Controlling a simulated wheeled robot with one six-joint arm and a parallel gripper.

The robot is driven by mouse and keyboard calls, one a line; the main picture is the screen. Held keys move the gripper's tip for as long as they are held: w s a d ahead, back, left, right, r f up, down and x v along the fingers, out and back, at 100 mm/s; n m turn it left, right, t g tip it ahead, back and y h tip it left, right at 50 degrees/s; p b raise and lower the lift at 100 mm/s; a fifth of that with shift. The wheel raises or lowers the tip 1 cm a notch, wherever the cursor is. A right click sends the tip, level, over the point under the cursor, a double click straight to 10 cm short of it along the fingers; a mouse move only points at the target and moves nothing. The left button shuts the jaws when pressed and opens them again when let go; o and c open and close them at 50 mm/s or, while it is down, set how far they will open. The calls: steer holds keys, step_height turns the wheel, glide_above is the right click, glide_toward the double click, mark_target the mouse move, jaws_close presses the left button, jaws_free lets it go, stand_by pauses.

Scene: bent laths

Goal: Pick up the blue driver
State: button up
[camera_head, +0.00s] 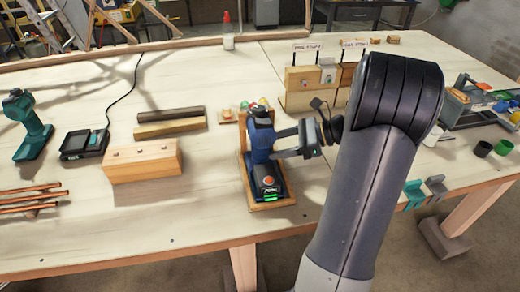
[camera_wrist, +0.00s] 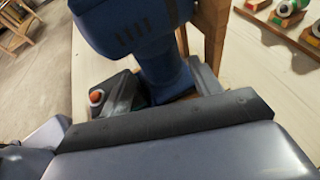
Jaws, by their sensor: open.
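The blue driver (camera_head: 262,140) stands upright in a small wooden holder (camera_head: 284,202) near the middle of the bench's front part. Its base is dark with an orange button and a green light. My gripper (camera_head: 279,144) is at the right side of the driver's handle, with its fingers level and pointing left at it. The gripper is open. In the wrist view the driver's blue body (camera_wrist: 125,25) and handle (camera_wrist: 165,78) are just beyond the dark finger pad. Whether the fingers touch the handle is hidden.
A wooden block (camera_head: 142,163), dark and pale bars (camera_head: 170,122) and a black charger (camera_head: 84,145) lie to the left. A teal driver (camera_head: 30,125) stands at far left. Wooden blocks with signs (camera_head: 300,88) stand behind.

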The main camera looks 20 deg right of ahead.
mark_target(262, 148)
steer(key=x, duration=0.5)
steer(key=shift+a+r, duration=0.1)
steer(key=shift+a, duration=0.1)
steer(key=shift+w+r, duration=0.1)
steer(key=c, duration=1.1)
steer(key=shift+c, duration=0.2)
steer(key=shift+r, duration=0.15)
step_height(262, 148, up, 17)
steer(key=shift+r+p, duration=0.1)
steer(key=shift+p, duration=0.8)
steer(key=shift+d+r, duration=0.1)
steer(key=shift+r, duration=0.15)
steer(key=shift+d, duration=0.1)
